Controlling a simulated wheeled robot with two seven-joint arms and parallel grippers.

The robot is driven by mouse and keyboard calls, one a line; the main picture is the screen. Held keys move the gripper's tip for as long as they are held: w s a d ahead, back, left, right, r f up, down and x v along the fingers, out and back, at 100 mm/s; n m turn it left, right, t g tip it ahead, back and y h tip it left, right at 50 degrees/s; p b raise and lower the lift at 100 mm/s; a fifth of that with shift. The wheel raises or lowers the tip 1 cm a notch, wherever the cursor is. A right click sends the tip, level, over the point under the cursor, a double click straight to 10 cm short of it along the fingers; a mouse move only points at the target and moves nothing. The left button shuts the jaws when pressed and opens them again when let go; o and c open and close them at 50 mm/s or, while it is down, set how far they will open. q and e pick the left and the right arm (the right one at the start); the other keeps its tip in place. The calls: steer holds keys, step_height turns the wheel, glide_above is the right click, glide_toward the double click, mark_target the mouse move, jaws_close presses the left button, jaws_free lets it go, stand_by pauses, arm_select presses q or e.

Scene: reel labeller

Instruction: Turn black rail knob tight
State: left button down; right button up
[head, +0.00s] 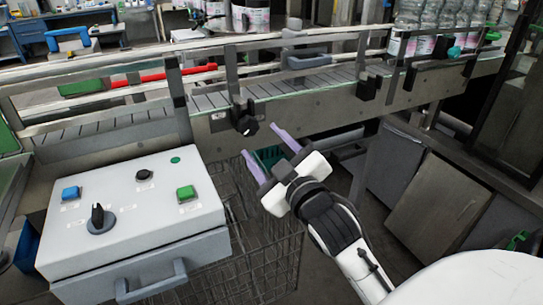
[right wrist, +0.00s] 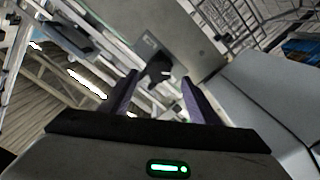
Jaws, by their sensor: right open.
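A black rail knob (head: 246,124) sits on the front side of the conveyor, below a rail post. My right gripper (head: 261,142) is open, its two purple fingers pointing toward this knob from the lower right. In the right wrist view the black knob (right wrist: 157,73) appears between the fingertips and beyond them, with nothing held. Whether the fingertips overlap the knob in depth is hard to tell. A second black knob (head: 369,87) is farther right on the conveyor side. My left gripper is not in view.
A grey control box (head: 130,222) with blue and green buttons and a black rotary switch stands at the left front. A wire basket (head: 262,245) is below the gripper. Bottles (head: 432,30) stand on the conveyor at the upper right. Guide rails run along the belt (head: 300,84).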

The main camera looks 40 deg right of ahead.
steer(key=v, duration=0.3)
steer(key=shift+s+a, duration=0.1)
steer(key=shift+s, duration=0.3)
